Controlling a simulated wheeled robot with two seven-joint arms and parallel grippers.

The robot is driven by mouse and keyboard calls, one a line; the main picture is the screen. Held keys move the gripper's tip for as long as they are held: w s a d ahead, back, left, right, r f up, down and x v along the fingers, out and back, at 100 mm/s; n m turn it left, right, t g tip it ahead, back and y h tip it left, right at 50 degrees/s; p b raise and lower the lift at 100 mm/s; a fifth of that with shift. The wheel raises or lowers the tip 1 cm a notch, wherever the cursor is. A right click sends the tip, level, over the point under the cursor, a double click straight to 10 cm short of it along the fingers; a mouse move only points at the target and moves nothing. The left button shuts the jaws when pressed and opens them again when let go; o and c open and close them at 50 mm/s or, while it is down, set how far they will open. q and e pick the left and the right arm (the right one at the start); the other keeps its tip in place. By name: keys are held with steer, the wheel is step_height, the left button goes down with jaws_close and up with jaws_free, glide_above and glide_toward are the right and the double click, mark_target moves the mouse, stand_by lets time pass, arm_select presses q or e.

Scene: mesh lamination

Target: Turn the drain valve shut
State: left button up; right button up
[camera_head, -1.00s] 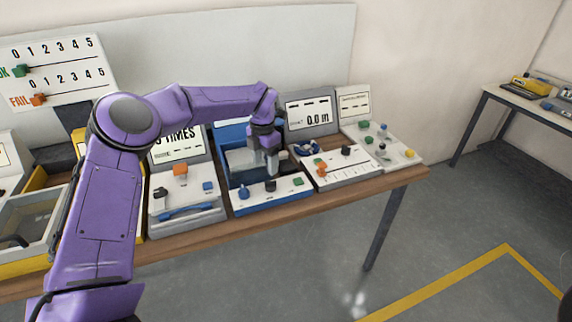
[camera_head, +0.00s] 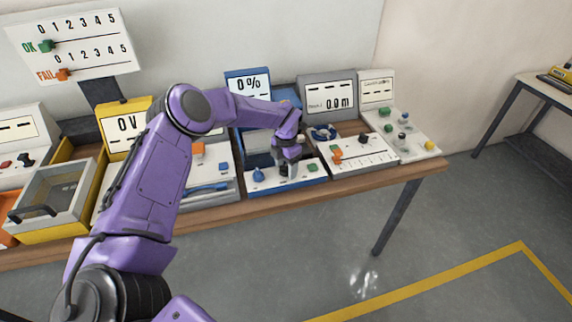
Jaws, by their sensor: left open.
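The blue machine with a "0%" display (camera_head: 248,86) stands near the middle of the bench. Its white front panel (camera_head: 272,186) carries a blue knob (camera_head: 258,174) on the left and a green button (camera_head: 312,168) on the right. No label for the drain valve is legible, so I cannot tell which control it is. My left gripper (camera_head: 287,173) points down, open, at the middle of this panel, between the blue knob and the green button. It covers the spot of the panel's dark knob, and I cannot tell whether it touches it. My right gripper is not in view.
To the right are a grey station reading "0.0 m" (camera_head: 329,97) with an orange slider (camera_head: 336,155), and a white panel (camera_head: 415,146) with several knobs. On the left is a yellow station with a lidded tray (camera_head: 52,200). Open floor lies before the wooden bench edge (camera_head: 385,178).

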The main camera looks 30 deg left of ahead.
arm_select(q)
steer(key=shift+s+r, duration=0.15)
steer(key=shift+s, duration=0.1)
steer(key=shift+c, duration=0.9)
steer(key=shift+s+r, duration=0.1)
steer(key=shift+s, duration=0.05)
steer(key=c, duration=0.9)
steer(key=shift+n+b, duration=0.4)
steer(key=shift+b, duration=0.3)
steer(key=n+b, duration=0.4)
steer(key=b, duration=0.1)
steer(key=n+b, duration=0.9)
steer(key=b, duration=0.1)
steer(key=shift+f+n, duration=0.25)
steer(key=shift+n, duration=0.15)
steer(key=shift+r+n+b, duration=0.2)
steer(key=shift+n+b, duration=1.25)
steer(key=shift+n, duration=0.25)
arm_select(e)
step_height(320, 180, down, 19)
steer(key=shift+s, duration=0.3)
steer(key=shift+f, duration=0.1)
